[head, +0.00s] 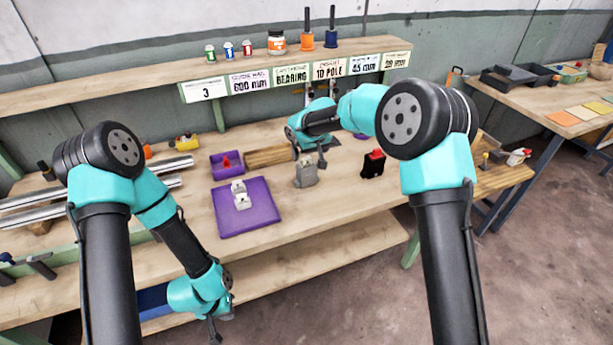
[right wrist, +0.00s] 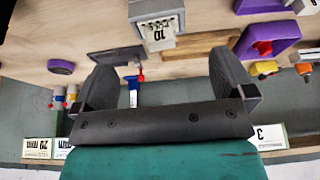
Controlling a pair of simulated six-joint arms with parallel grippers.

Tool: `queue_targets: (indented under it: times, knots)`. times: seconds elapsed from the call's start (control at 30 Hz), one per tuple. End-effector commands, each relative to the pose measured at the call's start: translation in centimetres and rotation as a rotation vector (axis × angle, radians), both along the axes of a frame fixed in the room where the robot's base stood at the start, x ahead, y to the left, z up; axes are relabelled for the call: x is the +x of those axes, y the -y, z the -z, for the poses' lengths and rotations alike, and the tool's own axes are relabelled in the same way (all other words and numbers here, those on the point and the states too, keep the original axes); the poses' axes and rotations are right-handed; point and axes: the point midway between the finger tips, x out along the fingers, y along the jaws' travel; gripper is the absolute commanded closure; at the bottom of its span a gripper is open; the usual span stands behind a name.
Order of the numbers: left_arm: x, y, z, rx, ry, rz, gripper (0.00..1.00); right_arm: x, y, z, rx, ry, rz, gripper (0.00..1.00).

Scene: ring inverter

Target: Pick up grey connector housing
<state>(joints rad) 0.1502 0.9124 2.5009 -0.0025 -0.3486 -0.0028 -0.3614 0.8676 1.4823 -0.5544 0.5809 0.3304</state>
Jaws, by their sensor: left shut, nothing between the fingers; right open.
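The grey connector housing (head: 306,171) stands upright on the bench in the head view, between the purple mat and a black connector. In the right wrist view the housing (right wrist: 158,12), with a "10" label, is at the top centre, beyond the fingertips. My right gripper (head: 321,158) is open and empty, close behind and above the housing, apart from it as far as I can tell. Its two fingers (right wrist: 165,72) spread wide in the wrist view. My left gripper (head: 213,332) is shut and empty, low in front of the bench edge.
A purple mat (head: 262,218) with white parts lies left of the housing. The black connector with a red top (head: 373,166) stands to the right. A labelled shelf (head: 150,78) runs along the back.

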Motion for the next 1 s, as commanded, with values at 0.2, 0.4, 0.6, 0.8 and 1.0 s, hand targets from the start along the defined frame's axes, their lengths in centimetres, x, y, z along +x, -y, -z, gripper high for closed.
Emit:
queue_targets:
  times: [0.2, 0.4, 0.6, 0.8, 1.0]
  knots:
    - [0.0, 0.0, 0.0, 0.000, 0.000, 0.000, 1.00, 1.1, -0.4, 2.9, 0.000, -0.001, 0.000, 0.00]
    - [0.0, 0.0, 0.0, 0.000, 0.000, 0.000, 1.00, 1.3, -0.5, 3.4, 0.000, 0.000, 0.001, 0.00]
    - [0.0, 0.0, 0.0, 0.000, 0.000, 0.000, 1.00, 1.3, -0.5, 3.4, 0.000, 0.000, 0.000, 0.00]
    - [0.0, 0.0, 0.0, 0.000, 0.000, 0.000, 1.00, 1.6, -0.6, 4.9, -0.001, -0.002, 0.000, 0.00]
    - [0.0, 0.0, 0.0, 0.000, 0.000, 0.000, 1.00, 2.3, -0.9, 7.5, -0.001, -0.002, -0.001, 0.00]
